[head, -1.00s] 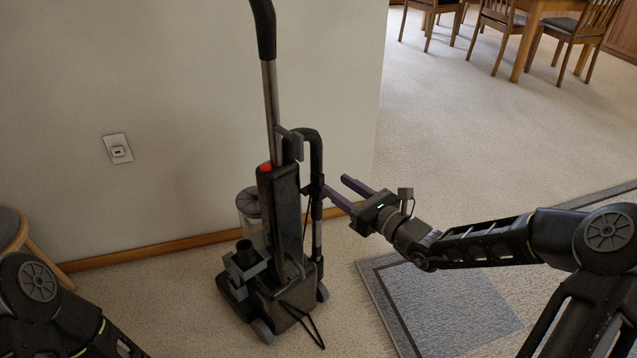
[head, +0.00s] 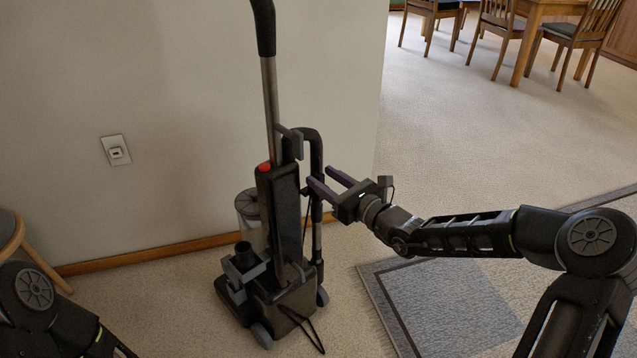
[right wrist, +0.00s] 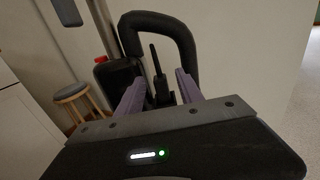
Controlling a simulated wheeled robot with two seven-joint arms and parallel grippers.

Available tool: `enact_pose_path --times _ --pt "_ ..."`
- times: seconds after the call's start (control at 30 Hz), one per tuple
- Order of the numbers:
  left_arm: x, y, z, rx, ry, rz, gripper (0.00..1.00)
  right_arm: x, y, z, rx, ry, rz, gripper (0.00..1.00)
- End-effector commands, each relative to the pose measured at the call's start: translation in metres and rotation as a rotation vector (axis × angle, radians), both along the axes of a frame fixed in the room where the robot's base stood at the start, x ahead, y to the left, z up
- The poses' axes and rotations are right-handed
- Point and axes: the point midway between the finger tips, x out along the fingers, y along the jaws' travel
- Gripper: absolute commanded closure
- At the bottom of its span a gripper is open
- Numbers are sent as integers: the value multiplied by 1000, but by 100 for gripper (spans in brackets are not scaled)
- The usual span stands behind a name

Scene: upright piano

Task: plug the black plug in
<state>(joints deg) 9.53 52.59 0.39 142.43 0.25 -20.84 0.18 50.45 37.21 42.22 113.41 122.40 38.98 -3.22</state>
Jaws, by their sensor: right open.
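A black upright vacuum cleaner (head: 283,215) stands by the wall. A wall socket in a pale plate (head: 116,150) is to its left. In the right wrist view a small black plug-like piece with a thin upright stem (right wrist: 158,86) shows between the fingers, in front of the vacuum; I cannot make it out in the head view. My right gripper (head: 318,177) is open at the vacuum's right side, near its curved hose (head: 317,150). Its purple fingers (right wrist: 160,84) stand apart on either side of the black piece. My left arm is at the lower left, its gripper out of view.
A black cord loop (head: 308,330) lies at the vacuum's foot. A round stool (head: 10,228) is at the left edge. A grey rug (head: 440,310) lies at the lower right. Table and chairs (head: 500,35) stand far back, with open carpet before them.

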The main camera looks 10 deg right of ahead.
Motion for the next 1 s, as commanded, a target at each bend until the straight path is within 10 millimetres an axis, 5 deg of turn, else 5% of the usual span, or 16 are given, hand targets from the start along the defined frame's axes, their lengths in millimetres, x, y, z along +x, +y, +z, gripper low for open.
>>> enact_pose_path --times 0.13,0.67,1.0 --pt "0 0 0 0 0 0 67 0 0 0 0 0 0 57" --pt "0 0 0 0 0 0 67 0 0 0 0 0 0 100" --pt "0 0 0 0 0 0 67 0 0 0 0 -1 0 100"
